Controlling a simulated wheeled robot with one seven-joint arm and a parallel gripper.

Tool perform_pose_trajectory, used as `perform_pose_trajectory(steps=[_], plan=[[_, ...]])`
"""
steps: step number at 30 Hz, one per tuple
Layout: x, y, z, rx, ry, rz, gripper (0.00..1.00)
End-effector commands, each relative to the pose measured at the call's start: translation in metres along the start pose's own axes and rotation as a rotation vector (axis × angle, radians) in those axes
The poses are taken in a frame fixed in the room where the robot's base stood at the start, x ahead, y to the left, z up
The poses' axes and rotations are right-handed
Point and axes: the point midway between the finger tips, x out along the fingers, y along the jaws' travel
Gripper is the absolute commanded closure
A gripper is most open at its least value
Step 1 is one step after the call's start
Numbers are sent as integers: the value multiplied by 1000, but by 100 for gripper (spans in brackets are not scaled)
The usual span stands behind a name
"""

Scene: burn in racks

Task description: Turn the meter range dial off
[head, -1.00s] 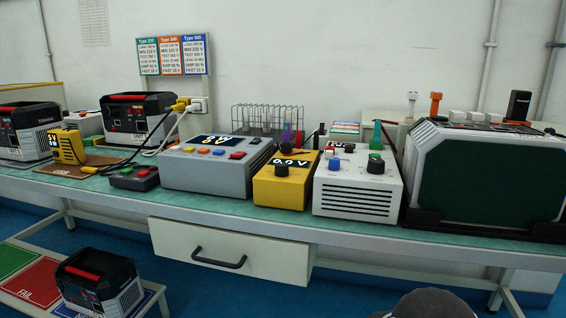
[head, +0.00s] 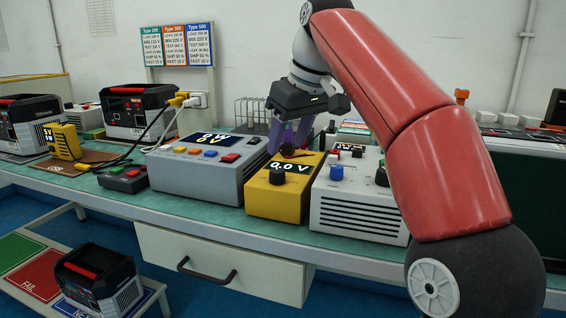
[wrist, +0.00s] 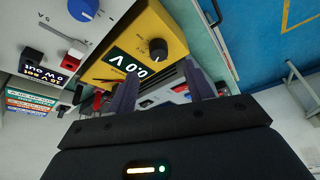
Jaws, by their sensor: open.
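The yellow meter (head: 262,204) stands on the bench with its display (head: 291,168) reading 0.0 V. Its black range dial (head: 278,175) is on the face below the display; its pointer setting is too small to read. In the wrist view the meter (wrist: 173,22) appears turned over, with the dial (wrist: 158,49) beside the display. My gripper (head: 287,145) is open and empty, with purple fingers pointing down behind the meter's display. The fingers do not touch the dial. In the wrist view my gripper (wrist: 160,80) shows both fingers apart.
A grey power unit (head: 205,178) stands left of the meter and a white box with a blue knob (head: 345,205) stands close on its right. A wire rack (head: 252,112) is behind. The bench's front strip (head: 200,208) is clear.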

Motion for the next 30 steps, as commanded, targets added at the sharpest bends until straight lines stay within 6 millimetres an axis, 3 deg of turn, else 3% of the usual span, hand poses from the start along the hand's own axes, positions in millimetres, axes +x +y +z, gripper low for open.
perform_pose_trajectory(steps=[5, 12, 18, 29, 30], plan=[[9, 3, -1, -9, 4, -14, 48], [48, 3, 0, -6, 4, -12, 48], [71, 2, -2, -6, 6, -12, 48], [76, 2, -3, -6, 7, -10, 48], [76, 2, -2, -6, 7, -10, 52]])
